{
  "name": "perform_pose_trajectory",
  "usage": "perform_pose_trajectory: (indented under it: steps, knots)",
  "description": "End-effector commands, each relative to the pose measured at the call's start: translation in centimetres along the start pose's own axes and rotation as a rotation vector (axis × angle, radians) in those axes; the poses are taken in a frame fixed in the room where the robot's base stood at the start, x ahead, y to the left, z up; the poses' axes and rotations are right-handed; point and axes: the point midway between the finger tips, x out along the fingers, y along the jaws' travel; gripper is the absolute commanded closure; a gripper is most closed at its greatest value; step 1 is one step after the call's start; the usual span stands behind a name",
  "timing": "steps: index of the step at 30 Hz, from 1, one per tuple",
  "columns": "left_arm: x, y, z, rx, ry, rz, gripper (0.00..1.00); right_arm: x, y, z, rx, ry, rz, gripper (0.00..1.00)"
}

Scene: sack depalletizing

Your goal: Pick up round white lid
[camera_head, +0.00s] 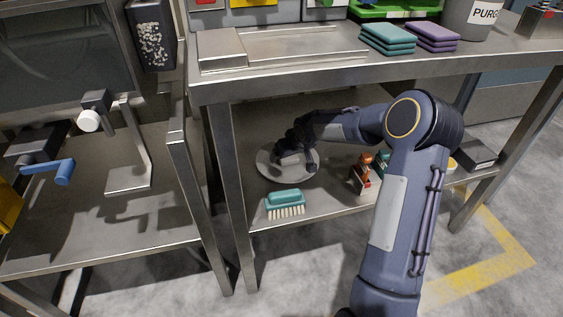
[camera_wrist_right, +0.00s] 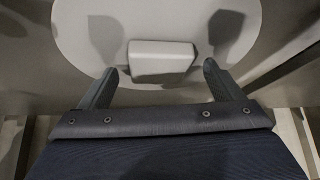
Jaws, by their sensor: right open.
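The round white lid (camera_head: 268,163) lies on the lower shelf of the right-hand steel table, partly hidden by my right gripper (camera_head: 291,152). In the right wrist view the lid (camera_wrist_right: 85,30) fills the upper middle, with a raised block-shaped handle (camera_wrist_right: 160,58) on top. My right gripper (camera_wrist_right: 157,80) is open there, one finger on each side of the handle's near edge, and the handle is not gripped. Whether the fingertips touch the lid cannot be told. My left gripper is not in view.
A teal brush (camera_head: 285,199) lies just in front of the lid. A small holder with orange-topped items (camera_head: 364,175) stands to its right. The table top (camera_head: 290,75) and its legs (camera_head: 232,190) frame the shelf closely. A dark box (camera_head: 472,152) lies farther right.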

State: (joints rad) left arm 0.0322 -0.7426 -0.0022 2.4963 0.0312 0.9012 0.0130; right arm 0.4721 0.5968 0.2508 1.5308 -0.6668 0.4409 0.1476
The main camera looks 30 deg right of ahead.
Motion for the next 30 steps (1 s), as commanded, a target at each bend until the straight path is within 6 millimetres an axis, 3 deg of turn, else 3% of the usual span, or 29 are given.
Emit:
perform_pose_trajectory:
  steps: [8, 21, 30]
  knots:
    - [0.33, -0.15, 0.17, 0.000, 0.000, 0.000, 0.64, 0.45, 0.19, 0.29, 0.002, 0.001, 0.002, 0.14]
    - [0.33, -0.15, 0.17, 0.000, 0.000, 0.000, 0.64, 0.44, 0.18, 0.29, 0.002, 0.000, 0.002, 0.69]
    - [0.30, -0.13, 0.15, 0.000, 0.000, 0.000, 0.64, 0.38, 0.17, 0.22, 0.001, 0.001, 0.002, 0.69]
